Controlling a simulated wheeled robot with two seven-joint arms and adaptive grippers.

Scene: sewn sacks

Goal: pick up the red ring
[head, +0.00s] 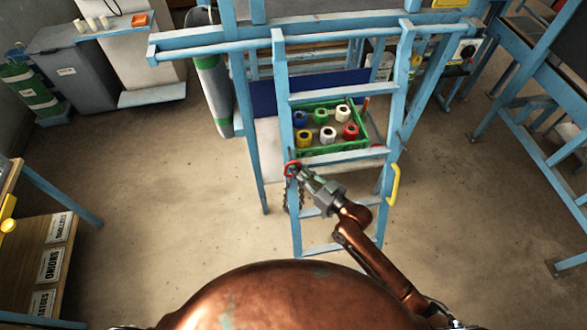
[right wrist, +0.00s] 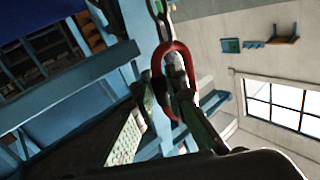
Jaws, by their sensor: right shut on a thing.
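The red ring (head: 290,168) is at the left rail of the blue ladder, below the green crate. In the right wrist view the red ring (right wrist: 186,58) is a large U-shaped loop with metal links at its top. My right gripper (head: 301,173) reaches up to it from the lower right and is shut on it. In the right wrist view the fingers of my right gripper (right wrist: 178,88) meet at the ring and hide part of it. A dark chain (head: 294,198) hangs just below the ring. My left gripper is not in view.
The blue ladder (head: 345,97) stands close around the gripper. A green crate (head: 327,151) with several coloured spools sits behind its rungs. A yellow handle (head: 393,184) is on the right rail. Open floor (head: 170,200) lies to the left.

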